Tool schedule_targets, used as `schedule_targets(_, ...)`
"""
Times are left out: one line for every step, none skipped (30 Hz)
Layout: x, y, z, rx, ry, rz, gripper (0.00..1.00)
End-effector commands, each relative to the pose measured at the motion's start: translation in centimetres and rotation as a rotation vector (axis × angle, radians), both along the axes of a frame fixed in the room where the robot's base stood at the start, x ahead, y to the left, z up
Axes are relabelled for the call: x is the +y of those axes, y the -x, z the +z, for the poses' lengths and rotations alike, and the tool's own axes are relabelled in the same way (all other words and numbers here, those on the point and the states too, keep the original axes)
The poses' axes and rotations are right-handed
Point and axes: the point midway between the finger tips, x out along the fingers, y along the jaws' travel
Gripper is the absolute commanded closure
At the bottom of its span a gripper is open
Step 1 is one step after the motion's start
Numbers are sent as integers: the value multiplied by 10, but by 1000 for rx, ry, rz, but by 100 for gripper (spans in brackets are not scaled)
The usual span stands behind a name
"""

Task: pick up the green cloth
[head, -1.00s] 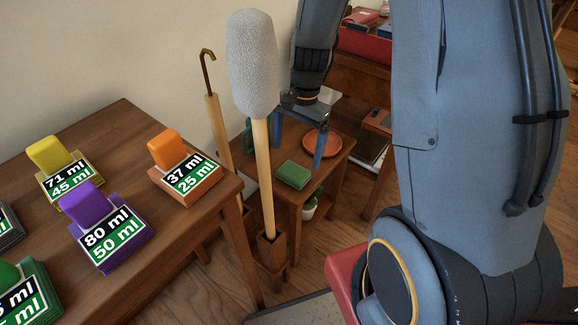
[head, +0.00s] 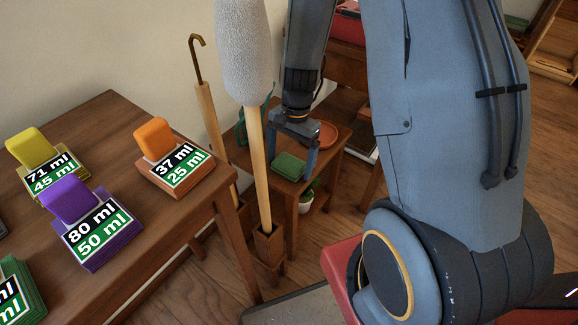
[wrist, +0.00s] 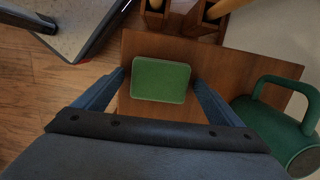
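The green cloth (head: 288,166) is a small folded rectangular pad lying flat on a small wooden side table (head: 335,152). In the wrist view the cloth (wrist: 161,80) lies on the bare wood between and just beyond my two blue fingers. My gripper (head: 292,150) points down over the table, its fingers apart on either side of the cloth. In the wrist view my gripper (wrist: 160,82) is open and empty. I cannot tell how far above the tabletop the fingertips are.
A green watering can (wrist: 275,120) stands right beside the cloth in the wrist view. A red-orange plate (head: 327,134) lies behind my gripper. A larger table (head: 105,130) with labelled coloured blocks is at left.

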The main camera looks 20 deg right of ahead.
Motion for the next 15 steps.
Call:
schedule_targets(0, 0, 0, 0, 0, 0, 20)
schedule_targets(0, 0, 0, 0, 0, 0, 25)
schedule_targets(0, 0, 0, 0, 0, 0, 31)
schedule_targets(0, 0, 0, 0, 0, 0, 36)
schedule_targets(0, 0, 0, 0, 0, 0, 42)
schedule_targets(0, 0, 0, 0, 0, 0, 48)
schedule_targets(0, 0, 0, 0, 0, 0, 52)
schedule_targets(0, 0, 0, 0, 0, 0, 52)
schedule_targets(0, 0, 0, 0, 0, 0, 52)
schedule_targets(0, 0, 0, 0, 0, 0, 52)
schedule_targets(0, 0, 0, 0, 0, 0, 52)
schedule_targets(0, 0, 0, 0, 0, 0, 52)
schedule_targets(0, 0, 0, 0, 0, 0, 52)
schedule_targets(0, 0, 1, 0, 0, 0, 52)
schedule_targets(0, 0, 3, -1, 0, 0, 52)
